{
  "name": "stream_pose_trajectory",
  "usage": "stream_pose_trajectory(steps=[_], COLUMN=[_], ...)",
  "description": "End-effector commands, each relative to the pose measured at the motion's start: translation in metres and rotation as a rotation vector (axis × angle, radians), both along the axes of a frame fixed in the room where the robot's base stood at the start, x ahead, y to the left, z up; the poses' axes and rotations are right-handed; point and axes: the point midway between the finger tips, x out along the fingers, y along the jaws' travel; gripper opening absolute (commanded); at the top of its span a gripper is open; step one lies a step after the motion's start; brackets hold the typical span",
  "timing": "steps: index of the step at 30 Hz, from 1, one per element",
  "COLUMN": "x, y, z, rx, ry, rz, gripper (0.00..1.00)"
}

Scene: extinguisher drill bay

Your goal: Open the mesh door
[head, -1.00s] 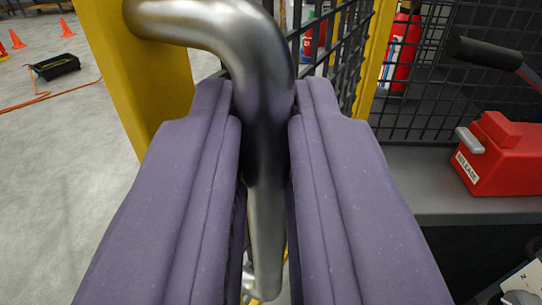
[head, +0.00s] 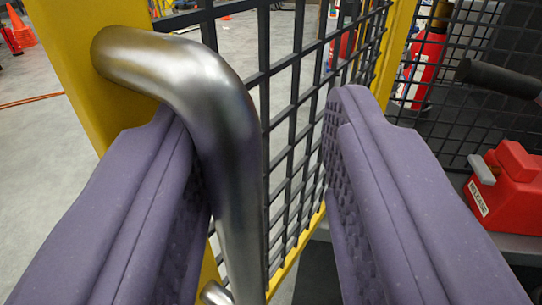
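The mesh door has a yellow frame (head: 62,60) and a black wire grid (head: 285,110), seen edge-on and swung away from the red-extinguisher side. Its bent metal handle (head: 222,130) curves out from the yellow frame and runs down between my fingers. My gripper (head: 262,105) is open, with its purple padded fingers on either side of the handle. The left finger is close beside the handle, and I cannot tell whether they touch. A clear gap lies between the handle and the right finger. The handle's lower end is near the bottom edge.
A red box with a grey lever and a label (head: 508,190) sits on a grey ledge at the right. A red extinguisher (head: 422,65) stands behind mesh at the upper right. A black-gripped bar (head: 497,76) juts in there. Orange cones (head: 20,28) stand on open floor at the left.

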Motion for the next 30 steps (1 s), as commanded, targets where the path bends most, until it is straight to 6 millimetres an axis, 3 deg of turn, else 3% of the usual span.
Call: stream_pose_trajectory(steps=[10, 21, 30], x=[-0.008, -0.069, -0.080], y=[-0.002, -0.001, 0.000], z=[-0.003, -0.002, -0.004], rx=[0.004, 0.004, 0.004], ry=[0.008, 0.005, 0.005], rz=[-0.008, -0.006, -0.004], gripper=[0.34, 0.34, 0.34])
